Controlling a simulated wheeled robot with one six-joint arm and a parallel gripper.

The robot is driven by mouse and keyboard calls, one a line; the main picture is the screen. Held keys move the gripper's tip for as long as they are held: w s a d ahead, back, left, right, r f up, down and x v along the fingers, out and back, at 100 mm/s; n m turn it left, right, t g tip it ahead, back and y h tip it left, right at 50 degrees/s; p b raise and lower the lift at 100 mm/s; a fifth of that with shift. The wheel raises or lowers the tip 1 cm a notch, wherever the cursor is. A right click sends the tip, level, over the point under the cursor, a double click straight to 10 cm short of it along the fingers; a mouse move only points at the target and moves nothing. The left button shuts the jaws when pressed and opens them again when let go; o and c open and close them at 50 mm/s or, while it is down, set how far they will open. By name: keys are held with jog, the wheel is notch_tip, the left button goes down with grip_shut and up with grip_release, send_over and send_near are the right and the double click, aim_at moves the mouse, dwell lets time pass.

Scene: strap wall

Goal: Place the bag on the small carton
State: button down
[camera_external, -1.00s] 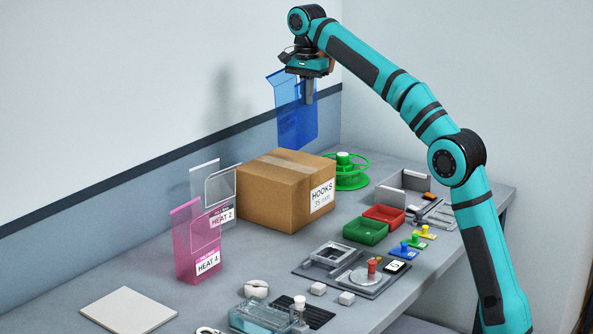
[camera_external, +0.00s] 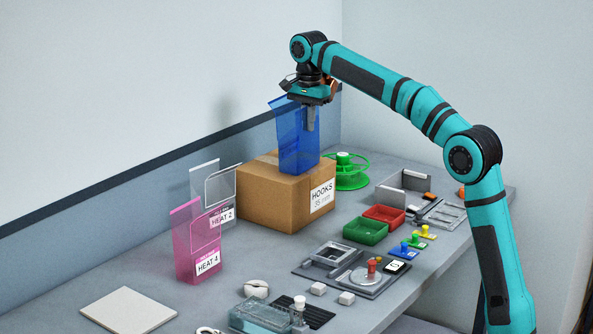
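The blue translucent bag (camera_external: 293,143) hangs upright from my gripper (camera_external: 311,119). My gripper is shut on the bag's upper right edge. The bag's bottom is at the top of the small carton (camera_external: 270,205), a brown box labelled "HOOKS 35 mm". I cannot tell whether the bag touches the carton top or hovers just above it. The bag covers part of the carton's top face.
A pink bag (camera_external: 190,240) and a clear bag (camera_external: 205,180) stand left of the carton. A green spool (camera_external: 346,180) is behind it. Green (camera_external: 366,231) and red (camera_external: 384,216) trays lie to the right. A white plate (camera_external: 128,310) lies front left.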

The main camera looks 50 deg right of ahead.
aim_at(307, 145)
jog(key=shift+f, duration=0.3)
jog(key=c, duration=1.7)
grip_release()
jog(key=shift+w, duration=0.1)
jog(key=shift+r, duration=0.1)
notch_tip(307, 145, up, 8)
jog(key=shift+f, duration=0.25)
